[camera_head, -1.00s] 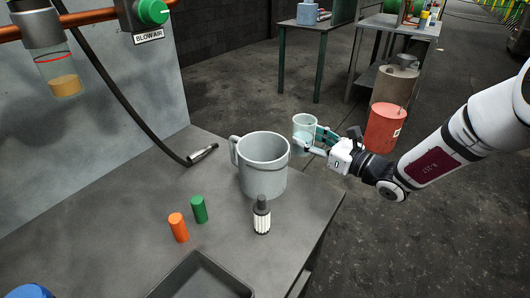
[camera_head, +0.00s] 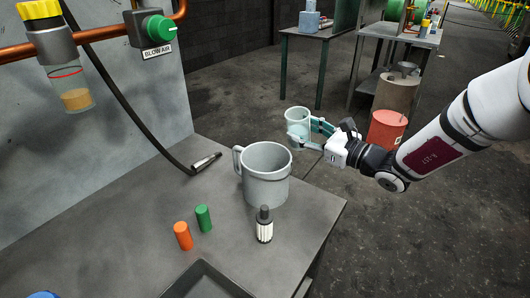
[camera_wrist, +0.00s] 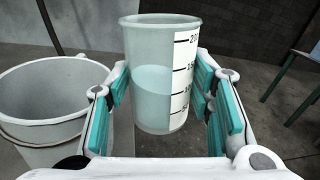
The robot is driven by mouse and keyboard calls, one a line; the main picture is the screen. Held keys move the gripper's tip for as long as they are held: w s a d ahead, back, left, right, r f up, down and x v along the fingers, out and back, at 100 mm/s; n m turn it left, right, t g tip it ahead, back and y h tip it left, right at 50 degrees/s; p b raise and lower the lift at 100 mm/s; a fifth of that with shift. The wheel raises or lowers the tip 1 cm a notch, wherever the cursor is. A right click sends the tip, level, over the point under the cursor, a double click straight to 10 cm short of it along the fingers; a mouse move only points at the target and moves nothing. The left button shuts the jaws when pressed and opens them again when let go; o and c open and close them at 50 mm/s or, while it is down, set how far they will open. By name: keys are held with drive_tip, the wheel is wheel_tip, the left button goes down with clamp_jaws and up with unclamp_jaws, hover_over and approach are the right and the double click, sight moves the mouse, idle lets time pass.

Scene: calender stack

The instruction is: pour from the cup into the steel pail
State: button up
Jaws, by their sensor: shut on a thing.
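The cup (camera_head: 297,119) is clear with a graduated scale. In the wrist view the cup (camera_wrist: 152,62) stands upright between my fingers with pale liquid in its lower part. My gripper (camera_head: 310,131) is shut on it and holds it above and beside the steel pail. The pail (camera_head: 264,188) is grey with a handle on its left and stands upright on the bench. In the wrist view the pail (camera_wrist: 48,120) is at the left, apart from the cup. The pail's contents cannot be seen in the head view.
On the bench (camera_head: 130,235) stand an orange cylinder (camera_head: 183,236), a green cylinder (camera_head: 204,218) and a black-and-white bottle (camera_head: 264,224). A dark tray (camera_head: 208,282) is at the front edge. A hose nozzle (camera_head: 206,162) lies left of the pail. A red drum (camera_head: 386,130) stands behind my arm.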

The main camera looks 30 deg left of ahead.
sight(295, 128)
drive_tip(key=shift+s+a+n+b, duration=0.2)
drive_tip(key=shift+n+b, duration=0.1)
drive_tip(key=shift+n, duration=0.2)
drive_tip(key=shift+s+a+r+n+h, duration=0.2)
drive_tip(key=shift+s+r+n, duration=0.45)
drive_tip(key=shift+n, duration=0.4)
drive_tip(key=shift+s+a+r+n+h, duration=0.15)
drive_tip(key=shift+s+r+n, duration=0.25)
drive_tip(key=shift+s+n, duration=0.5)
drive_tip(key=shift+w+r+n, duration=0.15)
drive_tip(key=shift+r+n, duration=0.05)
drive_tip(key=shift+n, duration=0.35)
drive_tip(key=shift+a+r+n, duration=0.1)
drive_tip(key=shift+r+n, duration=0.1)
drive_tip(key=shift+n, duration=0.1)
drive_tip(key=shift+f+n+b, duration=0.35)
drive_tip(key=shift+n, duration=0.45)
drive_tip(key=shift+r+n+t, duration=0.3)
drive_tip(key=shift+r+n, duration=0.1)
drive_tip(key=shift+n, duration=0.4)
drive_tip(key=shift+f+n, duration=0.35)
drive_tip(key=shift+n, duration=0.45)
drive_tip(key=shift+s+a+r+n+h+p, duration=0.15)
drive_tip(key=shift+s+r+n+p, duration=0.05)
drive_tip(key=shift+s+n+p, duration=0.2)
drive_tip(key=shift+s+a+r+n+h+p, duration=0.1)
drive_tip(key=shift+s+r+n+p, duration=0.15)
drive_tip(key=shift+s+n, duration=0.15)
